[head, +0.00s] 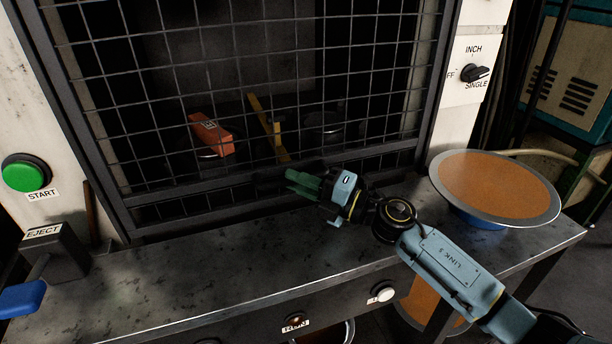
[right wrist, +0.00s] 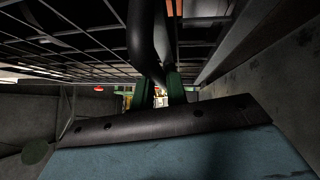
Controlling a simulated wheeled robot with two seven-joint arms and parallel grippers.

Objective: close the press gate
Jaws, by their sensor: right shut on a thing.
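The press gate is a dark wire-mesh panel (head: 250,60) in a black frame, across the front of the press. Its lower rails run just above the grey bench; I cannot tell whether a gap remains beneath. My right gripper (head: 291,183), with green fingers, is at the gate's lower rail, right of its middle. It is shut on the dark gate handle, mostly hidden in the head view. In the right wrist view the curved handle tube (right wrist: 143,40) passes down between the green fingers (right wrist: 161,88). My left gripper is not in view.
Behind the mesh are an orange block (head: 211,134) and a yellow bar (head: 266,125). A wide orange-filled pan (head: 495,182) stands on the bench at right, near my arm. A green START button (head: 26,173) and a blue-gripped EJECT lever (head: 20,298) are at left. The bench front (head: 215,287) is clear.

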